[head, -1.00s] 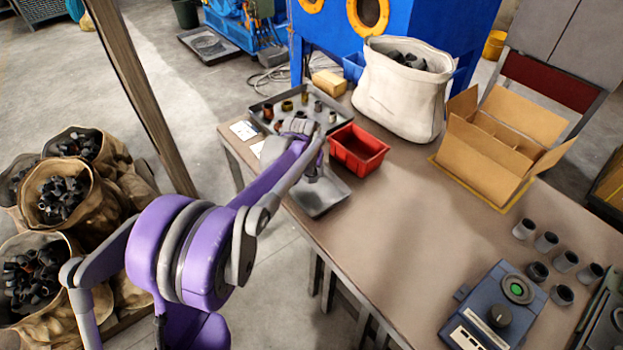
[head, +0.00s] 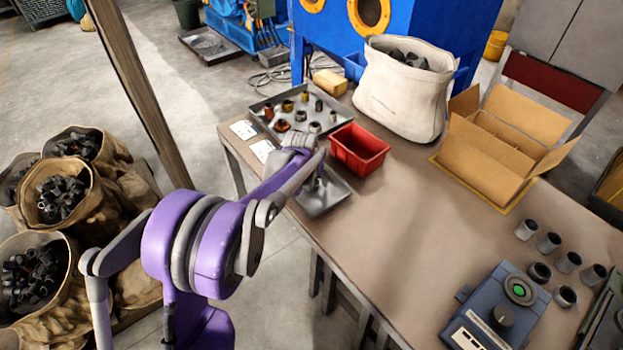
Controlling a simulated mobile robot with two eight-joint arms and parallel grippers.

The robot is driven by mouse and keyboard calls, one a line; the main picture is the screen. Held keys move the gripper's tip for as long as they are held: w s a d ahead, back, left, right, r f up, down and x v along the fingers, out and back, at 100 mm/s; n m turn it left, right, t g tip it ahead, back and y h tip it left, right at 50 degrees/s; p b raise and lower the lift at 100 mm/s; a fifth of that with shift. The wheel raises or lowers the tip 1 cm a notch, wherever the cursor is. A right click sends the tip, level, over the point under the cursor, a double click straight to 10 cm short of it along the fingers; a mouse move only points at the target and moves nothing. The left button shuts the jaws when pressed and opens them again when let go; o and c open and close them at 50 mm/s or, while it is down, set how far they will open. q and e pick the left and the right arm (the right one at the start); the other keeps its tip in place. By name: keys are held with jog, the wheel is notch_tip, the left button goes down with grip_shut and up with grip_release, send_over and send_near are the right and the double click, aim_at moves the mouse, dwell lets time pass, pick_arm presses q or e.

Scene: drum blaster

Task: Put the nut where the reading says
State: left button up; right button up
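My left gripper (head: 318,184) is over the small grey tray (head: 325,205) at the table's left edge. Its fingers are small and mostly hidden by my wrist, so I cannot tell whether it is open or holds anything. A larger grey tray (head: 262,104) behind it holds several nut-like metal fittings, some dark and some brassy. A blue-grey instrument (head: 478,322) with a round green-lit part (head: 520,290) and a dark knob stands at the lower right. I cannot read any value on it. Several grey cylindrical pieces (head: 549,242) stand beside it. My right gripper is not in view.
A red bin (head: 359,148) is right of the small tray. Two white cards (head: 244,129) lie at the table's left end. A cream sack (head: 402,92) and an open divided cardboard box (head: 490,150) stand at the back. The middle of the table (head: 420,225) is clear.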

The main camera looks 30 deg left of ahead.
pick_arm(q)
jog(key=shift+r, duration=0.3)
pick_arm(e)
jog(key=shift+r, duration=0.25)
pick_arm(q)
jog(key=p+v, duration=0.2)
jog(key=v, duration=1)
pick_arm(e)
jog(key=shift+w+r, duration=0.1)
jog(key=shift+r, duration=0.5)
pick_arm(q)
jog(key=s+d+f+m, duration=0.1)
jog(key=s+d, duration=0.3)
jog(key=s, duration=0.4)
jog(key=s+d+f, duration=0.3)
jog(key=s+d, duration=0.2)
jog(key=s, duration=0.4)
jog(key=s+d+f+m+h, duration=0.1)
jog(key=s+d+f, duration=0.1)
jog(key=s+d, duration=0.3)
jog(key=s, duration=0.4)
jog(key=shift+s+m+t, duration=0.2)
jog(key=shift+m+t, duration=0.1)
jog(key=shift+t, duration=0.1)
jog(key=shift+f, duration=0.1)
